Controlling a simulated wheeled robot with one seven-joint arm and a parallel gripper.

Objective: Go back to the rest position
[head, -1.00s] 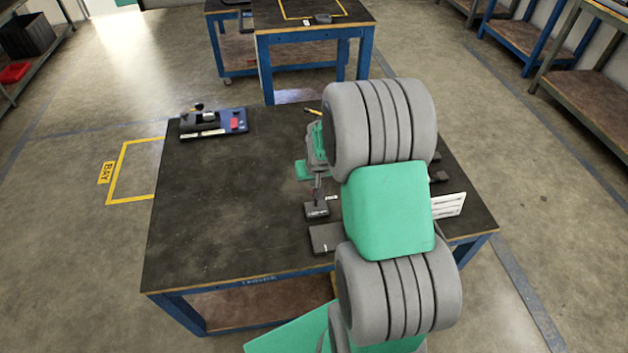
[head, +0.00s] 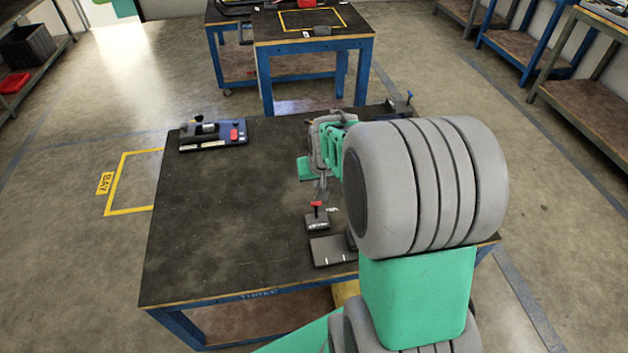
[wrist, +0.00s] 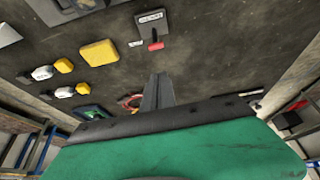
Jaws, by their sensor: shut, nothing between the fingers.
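My gripper (head: 321,190) is above the dark worktable (head: 225,235), pointing down, with its fingers together and nothing between them. In the wrist view the closed fingers (wrist: 158,90) stand over bare table. A small black block with an upright red-topped lever (head: 316,212) stands just below my gripper in the head view, apart from the fingers. It also shows at the top of the wrist view (wrist: 151,30). My large grey and green arm links hide the right part of the table in the head view.
A blue-black device (head: 212,136) sits at the table's far left corner. A dark flat plate (head: 333,250) lies near the front edge. The wrist view shows a yellow block (wrist: 98,53) and several small yellow-and-white parts (wrist: 62,66). The table's left half is largely clear.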

